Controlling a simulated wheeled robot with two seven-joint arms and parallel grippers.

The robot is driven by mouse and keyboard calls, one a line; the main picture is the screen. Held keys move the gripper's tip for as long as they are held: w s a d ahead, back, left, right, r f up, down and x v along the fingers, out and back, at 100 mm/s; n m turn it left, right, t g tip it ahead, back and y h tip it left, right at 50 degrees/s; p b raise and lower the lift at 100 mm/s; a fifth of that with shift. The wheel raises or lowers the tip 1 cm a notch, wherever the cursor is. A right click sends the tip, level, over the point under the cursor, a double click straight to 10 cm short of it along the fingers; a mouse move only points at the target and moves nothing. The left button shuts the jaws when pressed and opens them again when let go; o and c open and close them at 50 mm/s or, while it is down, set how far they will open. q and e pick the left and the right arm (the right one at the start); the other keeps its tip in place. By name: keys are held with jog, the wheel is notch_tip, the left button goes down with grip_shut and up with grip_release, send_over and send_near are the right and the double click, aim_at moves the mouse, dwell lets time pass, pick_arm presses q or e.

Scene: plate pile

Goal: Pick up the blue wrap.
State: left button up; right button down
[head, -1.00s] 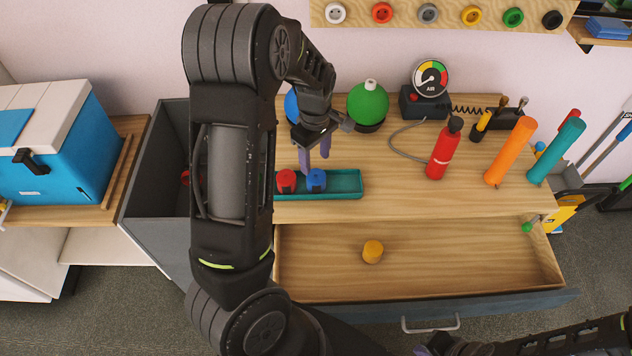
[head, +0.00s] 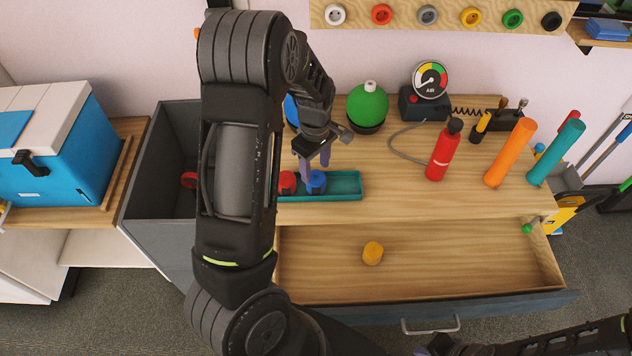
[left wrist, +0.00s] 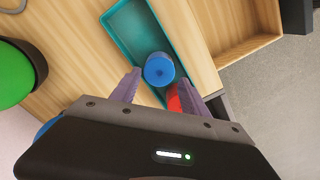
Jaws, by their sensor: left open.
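The blue wrap (head: 317,182) is a small blue roll standing in the teal tray (head: 346,187) on the worktop, just right of a red roll (head: 287,184). My left gripper (head: 315,169) is open and pointing down just above the blue wrap, its purple fingers empty. In the left wrist view the blue wrap (left wrist: 159,70) shows between and slightly beyond the fingertips (left wrist: 160,84), with the red roll (left wrist: 174,98) near the right finger. Contact cannot be told. My right gripper (head: 436,346) is only partly in view at the bottom edge.
A green ball (head: 368,104) and an air gauge (head: 430,80) stand behind the tray. A red bottle (head: 443,152), an orange tube (head: 510,153) and a teal tube (head: 556,152) stand to the right. The open drawer (head: 470,265) below holds a yellow roll (head: 372,253).

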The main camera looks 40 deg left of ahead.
aim_at(316, 177)
pick_arm(q)
notch_tip(316, 177, down, 5)
jog(key=shift+w+r, duration=0.1)
jog(key=shift+d, duration=0.1)
dwell(0.6)
jog(key=c, duration=1)
jog(key=shift+r, duration=0.1)
notch_tip(316, 177, up, 10)
jog(key=shift+f, duration=0.1)
dwell(0.5)
